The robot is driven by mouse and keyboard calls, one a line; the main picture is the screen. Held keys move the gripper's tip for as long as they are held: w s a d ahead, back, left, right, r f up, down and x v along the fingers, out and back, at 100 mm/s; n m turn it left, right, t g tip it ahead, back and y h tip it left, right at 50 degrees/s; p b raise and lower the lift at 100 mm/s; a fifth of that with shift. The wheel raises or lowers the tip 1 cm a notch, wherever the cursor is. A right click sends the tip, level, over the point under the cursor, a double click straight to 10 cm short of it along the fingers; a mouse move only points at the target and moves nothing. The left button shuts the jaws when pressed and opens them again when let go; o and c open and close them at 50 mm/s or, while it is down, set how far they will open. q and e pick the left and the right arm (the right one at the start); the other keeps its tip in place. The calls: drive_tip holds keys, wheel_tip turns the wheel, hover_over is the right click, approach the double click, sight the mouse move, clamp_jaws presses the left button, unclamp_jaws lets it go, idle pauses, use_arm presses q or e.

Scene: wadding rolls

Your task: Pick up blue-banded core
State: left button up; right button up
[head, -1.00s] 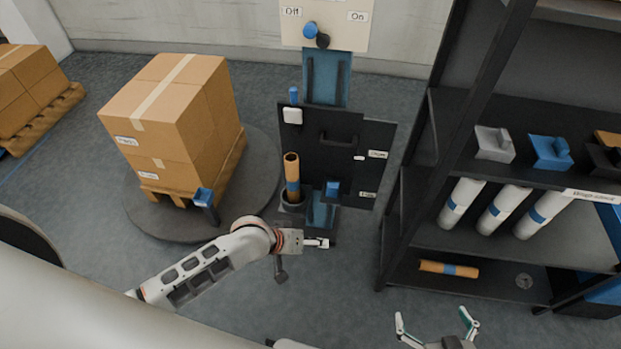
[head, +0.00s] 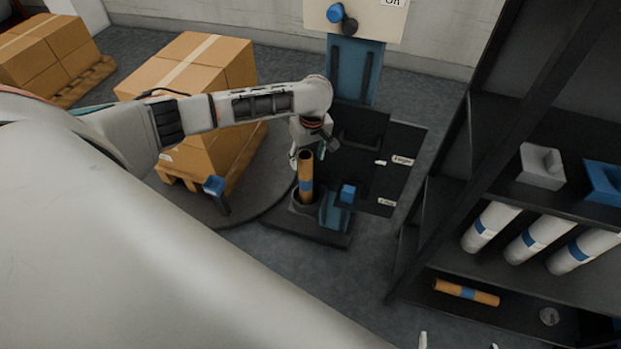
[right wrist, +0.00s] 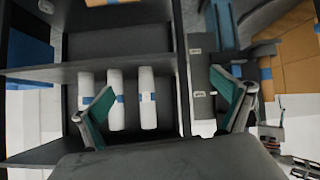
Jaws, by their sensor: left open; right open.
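One brown core with a blue band (head: 306,178) stands upright in the dark round cup of the wrapping machine in the head view. My left gripper (head: 312,155) is open beside the core's upper end, overlapping it in the picture; I cannot tell whether they touch. A second brown core with a blue band (head: 466,292) lies on the lowest shelf of the dark rack. My right gripper is open and empty; its two fingers show in the right wrist view (right wrist: 165,105), and only its fingertips show at the bottom of the head view.
White rolls with blue bands (head: 527,239) lean on the rack's (head: 430,225) middle shelf. Grey and blue blocks sit above them. The machine's dark panel (head: 400,150) is right of the upright core. Stacked cartons (head: 190,65) stand on a pallet on the round turntable (head: 262,205).

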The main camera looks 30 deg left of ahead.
sight(305, 168)
use_arm(q)
drive_tip(key=f, duration=0.1)
drive_tip(key=f+b, duration=0.1)
drive_tip(key=shift+a+f, duration=0.2)
drive_tip(key=shift+f, duration=0.15)
drive_tip(key=f+b, duration=0.1)
drive_tip(key=f, duration=0.1)
drive_tip(key=f+b, duration=0.1)
drive_tip(key=shift+w+a+f, duration=0.1)
drive_tip(key=shift+a+f, duration=0.25)
drive_tip(key=shift+w+f, duration=0.1)
drive_tip(key=shift+f, duration=0.25)
drive_tip(key=shift+r, duration=0.2)
drive_tip(key=shift+c, duration=0.3)
drive_tip(key=shift+w, duration=0.1)
clamp_jaws()
use_arm(e)
drive_tip(key=f, duration=0.3)
drive_tip(key=shift+d+f, duration=0.2)
drive_tip(key=shift+d, duration=0.15)
use_arm(q)
drive_tip(key=shift+r, duration=0.1)
use_arm(e)
drive_tip(key=shift+a+r, duration=0.1)
